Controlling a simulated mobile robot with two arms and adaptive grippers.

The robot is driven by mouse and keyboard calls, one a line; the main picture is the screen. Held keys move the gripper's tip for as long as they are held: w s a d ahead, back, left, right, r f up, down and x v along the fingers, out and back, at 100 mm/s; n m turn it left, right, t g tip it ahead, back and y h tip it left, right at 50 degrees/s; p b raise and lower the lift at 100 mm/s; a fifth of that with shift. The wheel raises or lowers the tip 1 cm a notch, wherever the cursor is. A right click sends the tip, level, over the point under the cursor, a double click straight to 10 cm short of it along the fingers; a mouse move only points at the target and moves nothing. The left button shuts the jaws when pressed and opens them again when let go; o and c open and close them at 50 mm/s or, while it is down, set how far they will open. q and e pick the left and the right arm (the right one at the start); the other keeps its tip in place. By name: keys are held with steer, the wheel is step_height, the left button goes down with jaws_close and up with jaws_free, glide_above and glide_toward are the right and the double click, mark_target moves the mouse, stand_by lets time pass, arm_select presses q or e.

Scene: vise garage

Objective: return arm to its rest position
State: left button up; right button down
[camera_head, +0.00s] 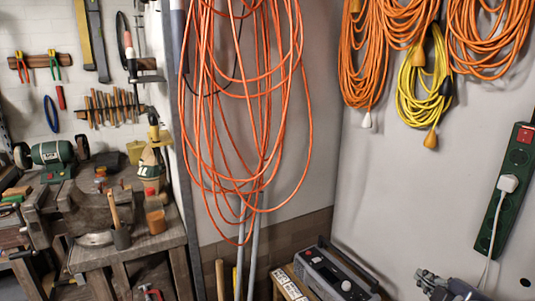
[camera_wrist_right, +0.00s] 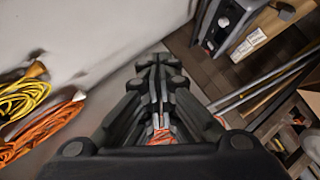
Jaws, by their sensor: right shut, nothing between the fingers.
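My right gripper (camera_head: 442,284) shows at the bottom right of the head view, in front of the pale wall. Only its dark grey finger end and part of the wrist are in frame. In the right wrist view its fingers (camera_wrist_right: 158,68) are together with nothing held between them. A bit of orange shows through the gap between the finger links, and I cannot tell what it belongs to. My left gripper is in neither view.
A workbench (camera_head: 150,242) with a green grinder (camera_head: 52,156) stands at left. Orange cable loops (camera_head: 302,110) hang in the middle, and a yellow cable (camera_head: 408,92) hangs at right. A green power strip (camera_head: 497,205) is on the right wall. A grey radio-like box (camera_head: 335,275) sits low.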

steer(key=s+a+f+m+g+y, duration=0.1)
steer(key=s+a+f+m+g, duration=0.1)
steer(key=s+a+f, duration=0.35)
steer(key=s+a+f+m+g, duration=0.1)
steer(key=s+a+f+m, duration=0.15)
steer(key=f, duration=0.55)
steer(key=s+a+f+m+g+y, duration=0.1)
steer(key=s+a+f+m+g, duration=0.15)
steer(key=s+f, duration=0.45)
steer(key=s+a+f+m+g, duration=0.2)
steer(key=s+a+f+g, duration=0.15)
steer(key=s, duration=0.75)
step_height(320, 180, down, 28)
steer(key=s+g, duration=0.2)
steer(key=s, duration=0.1)
steer(key=s+d+f+g, duration=0.1)
steer(key=s+d+f, duration=0.1)
steer(key=s+f, duration=1.2)
steer(key=shift+s+d+f, duration=0.2)
steer(key=shift+s+d, duration=0.15)
steer(key=shift+s, duration=0.55)
